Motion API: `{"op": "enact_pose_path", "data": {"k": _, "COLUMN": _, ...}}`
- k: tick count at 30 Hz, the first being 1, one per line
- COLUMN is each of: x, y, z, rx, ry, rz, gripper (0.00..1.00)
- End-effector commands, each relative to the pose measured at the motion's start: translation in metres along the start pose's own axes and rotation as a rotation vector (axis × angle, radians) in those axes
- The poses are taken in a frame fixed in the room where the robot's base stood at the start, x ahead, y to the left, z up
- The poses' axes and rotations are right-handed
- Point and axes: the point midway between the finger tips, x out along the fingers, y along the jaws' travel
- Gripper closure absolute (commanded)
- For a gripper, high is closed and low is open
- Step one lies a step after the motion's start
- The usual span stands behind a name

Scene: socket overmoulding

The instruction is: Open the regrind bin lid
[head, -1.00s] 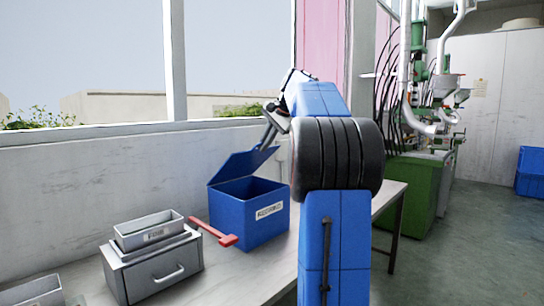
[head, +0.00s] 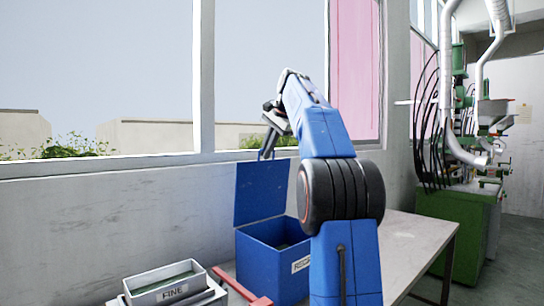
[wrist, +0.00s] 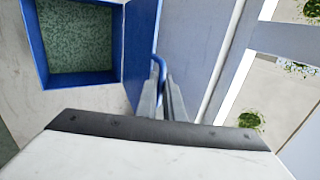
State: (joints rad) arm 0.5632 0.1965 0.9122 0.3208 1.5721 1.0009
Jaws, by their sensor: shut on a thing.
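The blue regrind bin (head: 272,262) stands on the bench with a label on its front. Its lid (head: 262,190) is raised about upright at the bin's left and back side. My gripper (head: 268,145) is at the lid's top edge, shut on the blue lid handle. In the wrist view, the two fingers (wrist: 166,100) close on the blue handle (wrist: 160,70) beside the lid. The open bin (wrist: 35,45) shows there with speckled green granules (wrist: 75,38) inside. My arm hides part of the bin's right side in the head view.
A grey tray labelled FINE (head: 165,284) sits on a grey box at the front left. A red bar-shaped thing (head: 240,290) lies between it and the bin. The window wall runs close behind. The bench to the right (head: 415,240) is clear.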

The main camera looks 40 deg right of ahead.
Motion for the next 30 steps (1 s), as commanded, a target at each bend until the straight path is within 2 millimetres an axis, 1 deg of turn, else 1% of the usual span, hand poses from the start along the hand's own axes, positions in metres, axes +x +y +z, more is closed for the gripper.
{"op": "enact_pose_path", "data": {"k": 3, "x": 0.006, "y": -0.012, "z": 0.001, "rx": -0.002, "ry": -0.001, "rz": 0.000, "gripper": 1.00}}
{"op": "enact_pose_path", "data": {"k": 9, "x": 0.013, "y": -0.024, "z": 0.001, "rx": -0.002, "ry": -0.001, "rz": 0.000, "gripper": 1.00}}
{"op": "enact_pose_path", "data": {"k": 15, "x": 0.015, "y": -0.029, "z": 0.001, "rx": -0.001, "ry": -0.001, "rz": -0.001, "gripper": 1.00}}
{"op": "enact_pose_path", "data": {"k": 26, "x": 0.016, "y": -0.029, "z": 0.001, "rx": -0.001, "ry": -0.001, "rz": -0.001, "gripper": 1.00}}
{"op": "enact_pose_path", "data": {"k": 27, "x": 0.016, "y": -0.029, "z": 0.001, "rx": -0.001, "ry": -0.001, "rz": -0.001, "gripper": 0.83}}
{"op": "enact_pose_path", "data": {"k": 28, "x": 0.016, "y": -0.029, "z": 0.001, "rx": -0.001, "ry": -0.001, "rz": 0.000, "gripper": 0.76}}
{"op": "enact_pose_path", "data": {"k": 29, "x": 0.016, "y": -0.029, "z": 0.001, "rx": -0.001, "ry": -0.001, "rz": 0.000, "gripper": 0.74}}
{"op": "enact_pose_path", "data": {"k": 30, "x": 0.016, "y": -0.029, "z": 0.001, "rx": -0.001, "ry": 0.000, "rz": 0.000, "gripper": 0.74}}
